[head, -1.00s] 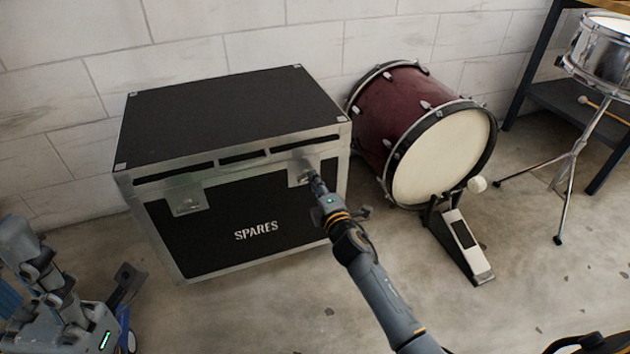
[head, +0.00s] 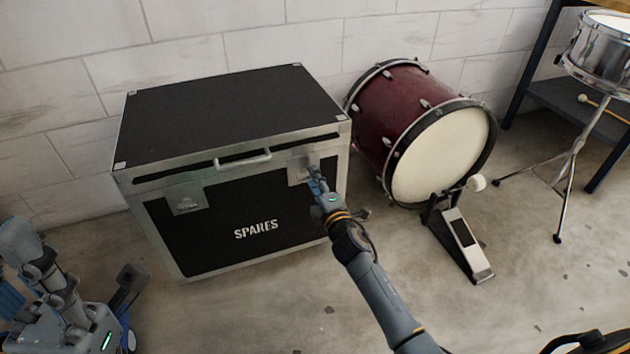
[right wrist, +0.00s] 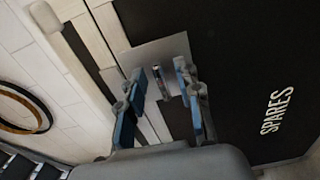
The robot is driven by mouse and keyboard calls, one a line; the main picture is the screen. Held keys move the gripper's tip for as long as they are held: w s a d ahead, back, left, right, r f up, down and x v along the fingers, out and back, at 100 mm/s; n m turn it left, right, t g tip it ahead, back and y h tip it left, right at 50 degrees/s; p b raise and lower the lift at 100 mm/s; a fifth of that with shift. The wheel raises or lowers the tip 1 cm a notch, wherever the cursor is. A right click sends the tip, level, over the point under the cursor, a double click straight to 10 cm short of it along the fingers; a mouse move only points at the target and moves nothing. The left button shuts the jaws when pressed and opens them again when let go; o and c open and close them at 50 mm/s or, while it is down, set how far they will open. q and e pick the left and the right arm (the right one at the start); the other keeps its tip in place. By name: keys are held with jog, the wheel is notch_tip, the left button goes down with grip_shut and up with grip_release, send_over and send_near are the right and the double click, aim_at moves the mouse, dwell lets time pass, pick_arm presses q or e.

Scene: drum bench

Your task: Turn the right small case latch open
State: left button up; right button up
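The spares case (head: 256,203) is black with metal edges, and its lid is down. The right latch is a grey plate (head: 297,174) high on the front, partly covered by my right gripper (head: 315,178). In the right wrist view the latch plate (right wrist: 160,50) carries a small upright turn piece (right wrist: 158,82). My right gripper (right wrist: 160,76) has its two blue-padded fingers apart, one on each side of the turn piece, with gaps visible. Whether the tips touch the plate is unclear.
A left latch plate (head: 186,198) and a grey handle (head: 243,159) are on the case front. A red bass drum (head: 405,125) with a pedal (head: 462,245) stands close at the right. A snare stand (head: 570,185) is farther right.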

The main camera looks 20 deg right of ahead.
jog(key=s, duration=1.2)
jog(key=shift+d, duration=0.2)
